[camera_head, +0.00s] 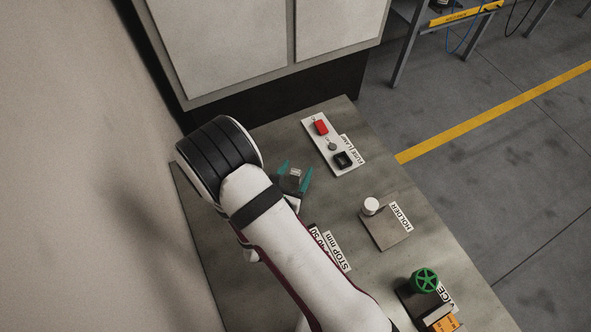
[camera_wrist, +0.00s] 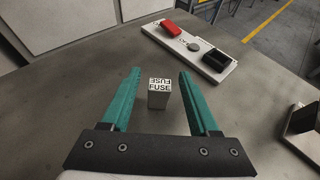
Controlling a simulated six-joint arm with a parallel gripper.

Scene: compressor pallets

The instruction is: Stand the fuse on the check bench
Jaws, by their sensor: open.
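The fuse (camera_wrist: 158,95) is a small grey block with a white top lettered FUSE. It stands upright on the grey bench (camera_wrist: 60,110), and also shows in the head view (camera_head: 295,174). My gripper (camera_wrist: 160,75) is open, with teal fingers on either side of the fuse, apart from it; in the head view my gripper (camera_head: 294,168) is partly hidden behind my arm. I cannot tell how high the fingertips are above the bench.
A white plate (camera_wrist: 218,68) labelled FUSE LAMP carries a red part, a grey knob and a black socket beyond the fuse. A HOLDER plate (camera_head: 386,236) with a white cylinder (camera_head: 371,205), and a green handwheel (camera_head: 424,280), lie to the right. A cabinet (camera_head: 230,40) stands behind.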

